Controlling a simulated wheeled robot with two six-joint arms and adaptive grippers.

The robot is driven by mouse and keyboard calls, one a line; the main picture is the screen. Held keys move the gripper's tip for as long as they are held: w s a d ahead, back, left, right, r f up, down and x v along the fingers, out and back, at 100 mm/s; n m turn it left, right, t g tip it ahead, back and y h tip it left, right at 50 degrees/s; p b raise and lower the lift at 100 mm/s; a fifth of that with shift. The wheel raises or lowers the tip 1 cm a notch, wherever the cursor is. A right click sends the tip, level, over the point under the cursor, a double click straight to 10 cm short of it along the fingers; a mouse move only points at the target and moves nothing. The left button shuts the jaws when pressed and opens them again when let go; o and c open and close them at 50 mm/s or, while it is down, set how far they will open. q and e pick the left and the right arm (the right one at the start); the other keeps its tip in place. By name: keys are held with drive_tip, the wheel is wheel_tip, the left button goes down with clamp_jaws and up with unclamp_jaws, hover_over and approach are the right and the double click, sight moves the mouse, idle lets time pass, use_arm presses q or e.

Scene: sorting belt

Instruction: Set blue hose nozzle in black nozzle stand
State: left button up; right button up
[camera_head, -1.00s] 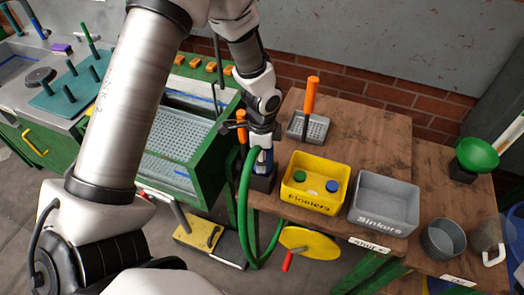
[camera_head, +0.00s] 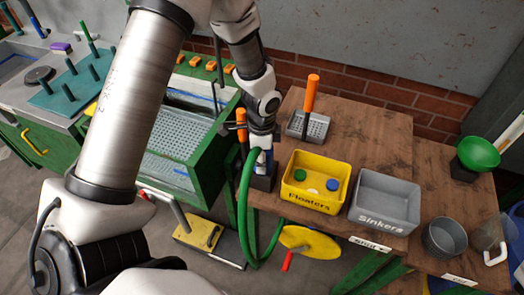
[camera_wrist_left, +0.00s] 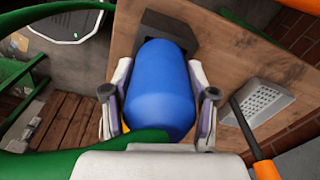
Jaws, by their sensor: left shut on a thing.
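The blue hose nozzle (camera_wrist_left: 160,88) fills the middle of the left wrist view. My left gripper (camera_head: 262,143) is shut on it, with one finger on each side. In the head view only a small part of the nozzle shows, below the fingers and directly over the black nozzle stand (camera_head: 263,183). A green hose (camera_head: 243,200) loops down from it. In the left wrist view the stand (camera_wrist_left: 168,22) shows behind the nozzle's far end. My right gripper is not in view.
The stand is at the left edge of the wooden table (camera_head: 375,130). Close by are a yellow Floaters bin (camera_head: 312,200), a grey Sinkers bin (camera_head: 385,222) and an orange-handled scoop (camera_head: 311,95). A green sink unit (camera_head: 200,185) borders the left.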

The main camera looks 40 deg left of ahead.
use_arm(q)
drive_tip(key=o, duration=1)
drive_tip(key=shift+o, duration=0.2)
wheel_tip(320, 180, up, 12)
